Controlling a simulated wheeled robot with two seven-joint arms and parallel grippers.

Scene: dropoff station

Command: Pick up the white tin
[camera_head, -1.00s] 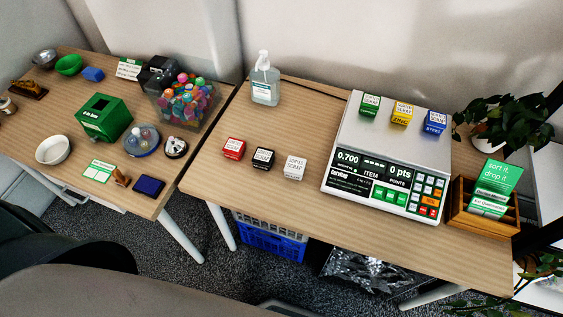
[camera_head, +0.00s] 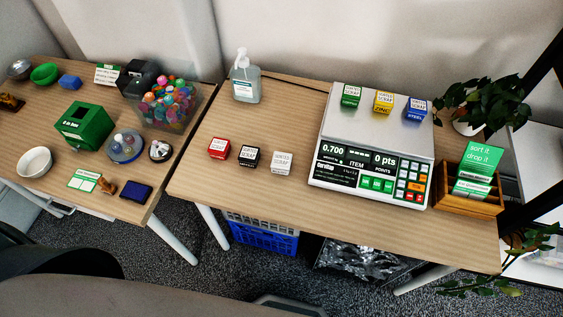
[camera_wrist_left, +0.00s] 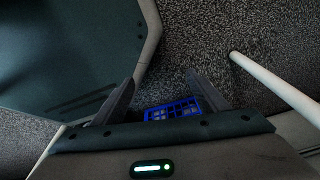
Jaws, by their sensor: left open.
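The white tin (camera_head: 280,161) is a small white cube with a printed label. It stands on the right table in the head view, at the right end of a row with a black tin (camera_head: 249,156) and a red tin (camera_head: 219,148), left of the scale. My left gripper (camera_wrist_left: 162,84) shows in the left wrist view. Its two dark fingers are apart with nothing between them, over the floor, and part of a blue crate shows beyond them. The white tin is not in that wrist view. My right gripper is in neither view.
A scale (camera_head: 372,150) with green, yellow and blue tins on top stands right of the row. A sanitizer bottle (camera_head: 245,82) stands behind it. A wooden card box (camera_head: 468,200) sits at the right edge. The table front is clear. A blue crate (camera_head: 264,236) is below.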

